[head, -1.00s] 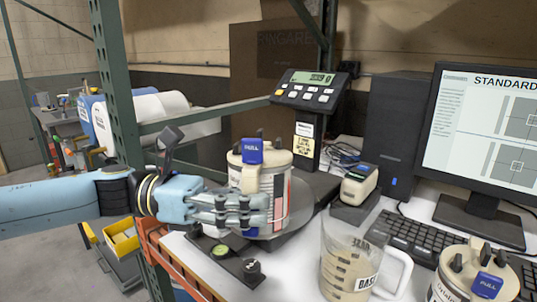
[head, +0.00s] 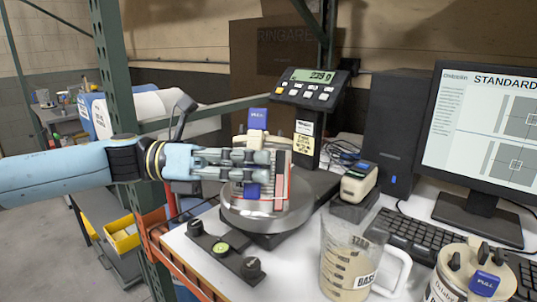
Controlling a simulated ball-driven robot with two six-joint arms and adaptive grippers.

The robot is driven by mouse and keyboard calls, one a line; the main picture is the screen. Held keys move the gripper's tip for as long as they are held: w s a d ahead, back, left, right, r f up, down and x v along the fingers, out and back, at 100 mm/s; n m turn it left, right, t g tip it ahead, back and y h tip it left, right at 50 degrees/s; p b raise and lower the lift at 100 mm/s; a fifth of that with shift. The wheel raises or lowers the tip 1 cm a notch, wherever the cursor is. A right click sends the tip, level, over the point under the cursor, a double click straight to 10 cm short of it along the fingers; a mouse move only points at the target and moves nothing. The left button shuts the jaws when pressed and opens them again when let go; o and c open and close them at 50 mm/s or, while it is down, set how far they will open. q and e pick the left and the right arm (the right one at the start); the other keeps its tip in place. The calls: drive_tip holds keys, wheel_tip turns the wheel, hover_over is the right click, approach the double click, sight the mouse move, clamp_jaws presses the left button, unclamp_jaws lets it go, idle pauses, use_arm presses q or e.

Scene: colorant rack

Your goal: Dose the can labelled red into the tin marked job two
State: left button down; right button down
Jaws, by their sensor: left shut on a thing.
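My left gripper (head: 272,166) reaches in from the left and is shut on a pale can (head: 284,188). The can has a blue PULL tab (head: 257,119) at its top and a red-striped white side. The gripper's fingers cover much of the can, and its label word is not readable. It is over the round metal scale pan (head: 296,219); I cannot tell whether it touches the pan. Another blue part shows below the fingers. I cannot make out a tin marked job two. My right gripper is not in view.
A scale display (head: 312,78) stands behind the can. A clear measuring jug (head: 347,262) and another can with a blue PULL tab (head: 474,278) stand at the front right. A keyboard (head: 409,235) and monitor (head: 480,150) fill the right side.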

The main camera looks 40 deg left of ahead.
sight(259, 142)
use_arm(q)
drive_tip(key=shift+w+d, duration=0.1)
drive_tip(key=shift+w, duration=0.3)
drive_tip(key=shift+s+r, duration=0.15)
drive_tip(key=shift+s, duration=0.15)
drive_tip(key=shift+w, duration=0.4)
drive_tip(key=shift+s+a+r, duration=0.15)
drive_tip(key=shift+s+a, duration=0.05)
drive_tip(key=shift+w, duration=0.35)
drive_tip(key=shift+s+r+n, duration=0.2)
drive_tip(key=shift+n, duration=0.1)
drive_tip(key=shift+w, duration=0.35)
drive_tip(key=shift+s+a+r, duration=0.15)
drive_tip(key=shift+s+r, duration=0.05)
drive_tip(key=shift+w, duration=0.35)
drive_tip(key=shift+s+a+r+n, duration=0.1)
drive_tip(key=shift+s+r+n, duration=0.1)
drive_tip(key=shift+n, duration=0.1)
drive_tip(key=shift+w, duration=0.35)
drive_tip(key=shift+s+r, duration=0.2)
drive_tip(key=shift+w+a, duration=0.1)
drive_tip(key=shift+w, duration=0.25)
drive_tip(key=shift+s+r+n, duration=0.15)
drive_tip(key=shift+r+n, duration=0.05)
drive_tip(key=shift+n, duration=0.1)
drive_tip(key=shift+w+a, duration=0.1)
drive_tip(key=shift+w, duration=0.25)
drive_tip(key=shift+s+r, duration=0.1)
